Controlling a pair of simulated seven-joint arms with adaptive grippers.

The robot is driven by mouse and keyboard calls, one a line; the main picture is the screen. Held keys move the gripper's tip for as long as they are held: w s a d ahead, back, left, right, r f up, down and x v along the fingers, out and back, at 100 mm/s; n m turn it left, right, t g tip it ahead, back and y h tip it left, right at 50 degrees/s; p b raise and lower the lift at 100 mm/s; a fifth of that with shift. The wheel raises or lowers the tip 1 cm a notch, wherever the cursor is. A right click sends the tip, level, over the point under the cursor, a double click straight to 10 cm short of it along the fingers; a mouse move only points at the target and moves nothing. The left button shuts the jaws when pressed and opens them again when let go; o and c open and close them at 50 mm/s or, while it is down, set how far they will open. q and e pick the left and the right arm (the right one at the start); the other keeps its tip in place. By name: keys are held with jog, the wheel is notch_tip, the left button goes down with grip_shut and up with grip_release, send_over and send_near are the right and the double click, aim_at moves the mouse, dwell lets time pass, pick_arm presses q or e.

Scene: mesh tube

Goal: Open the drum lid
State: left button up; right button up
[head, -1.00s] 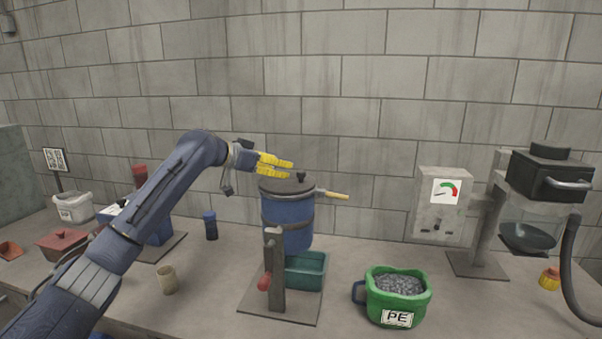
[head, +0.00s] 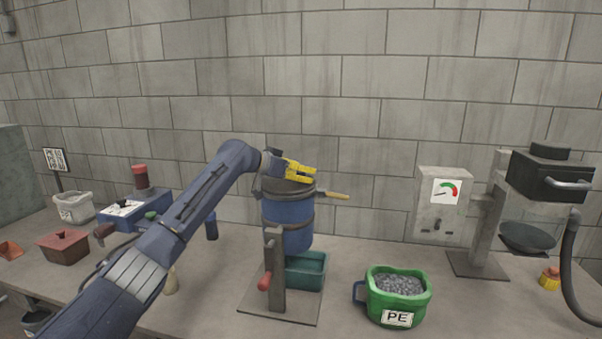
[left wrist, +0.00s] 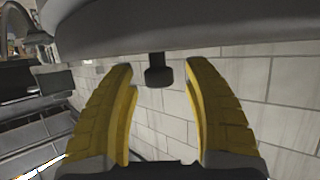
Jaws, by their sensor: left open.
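The blue drum (head: 288,225) stands on a stand in the middle of the head view. Its dark grey lid (head: 277,187) is on, with a stick-like handle (head: 336,195) jutting right at rim level. My left gripper (head: 313,174) has yellow fingers and is open just over the lid's top, hiding the lid knob in this view. In the left wrist view the picture is upside down: the lid (left wrist: 200,28) is at the top and the dark knob (left wrist: 158,72) shows between the two open fingers (left wrist: 163,78), apart from both. My right gripper is not in view.
A post with a red-handled crank (head: 275,270) stands before the drum, beside a teal tray (head: 306,272). A green PE tub (head: 398,318) of grey granules is front right. A gauge box (head: 440,205) stands further right. The stone wall is close behind.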

pick_arm(q)
jog(key=shift+c, duration=0.2)
grip_shut()
jog(key=shift+a+r, duration=0.1)
jog(key=shift+a, duration=0.1)
